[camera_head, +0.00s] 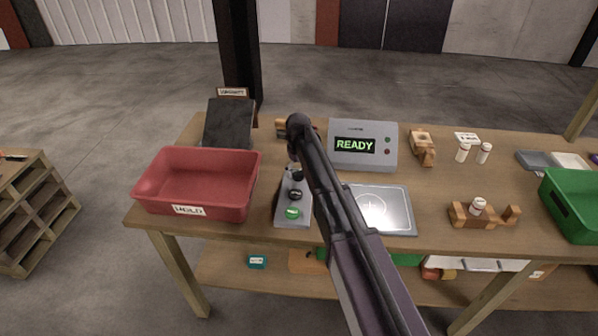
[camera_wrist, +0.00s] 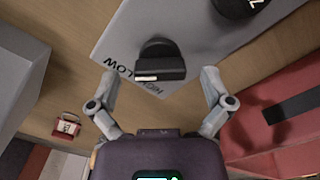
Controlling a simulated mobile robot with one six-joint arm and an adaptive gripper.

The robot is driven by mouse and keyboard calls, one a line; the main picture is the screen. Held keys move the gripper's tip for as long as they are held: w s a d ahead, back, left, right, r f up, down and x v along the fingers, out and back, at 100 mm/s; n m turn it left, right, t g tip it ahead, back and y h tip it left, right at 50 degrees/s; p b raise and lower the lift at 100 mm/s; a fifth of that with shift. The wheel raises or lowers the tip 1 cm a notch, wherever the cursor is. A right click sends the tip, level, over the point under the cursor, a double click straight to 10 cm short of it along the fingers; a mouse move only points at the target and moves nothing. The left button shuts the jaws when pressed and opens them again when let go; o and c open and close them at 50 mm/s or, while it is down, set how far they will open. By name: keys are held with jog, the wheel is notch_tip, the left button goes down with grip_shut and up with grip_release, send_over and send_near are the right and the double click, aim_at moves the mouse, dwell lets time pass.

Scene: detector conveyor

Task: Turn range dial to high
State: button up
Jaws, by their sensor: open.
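The range dial (camera_wrist: 160,60) is a black knob with a raised bar and a white mark, on a grey control panel (camera_wrist: 125,30). LOW and HIGH are printed beside it. In the wrist view my gripper (camera_wrist: 156,76) is open, with one finger on each side of the dial. I cannot tell whether they touch it, nor which setting the mark points at. In the head view the panel (camera_head: 282,213) lies between the red bin and the metal plate, with a green button (camera_head: 292,213) at its near end. My arm partly covers its far end.
A red bin (camera_head: 200,182) stands close left of the panel. A grey display unit (camera_head: 362,130) reading READY stands behind right. A metal plate (camera_head: 400,222) lies right of the panel. Wooden holders, white bottles and a green bin (camera_head: 572,205) are further right.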

jog(key=shift+c, duration=0.2)
jog(key=c, duration=1.1)
jog(key=shift+n, duration=0.5)
jog(key=n, duration=0.2)
jog(key=shift+n, duration=0.4)
jog(key=n, duration=0.4)
jog(key=shift+s, duration=0.1)
jog(key=n, duration=1)
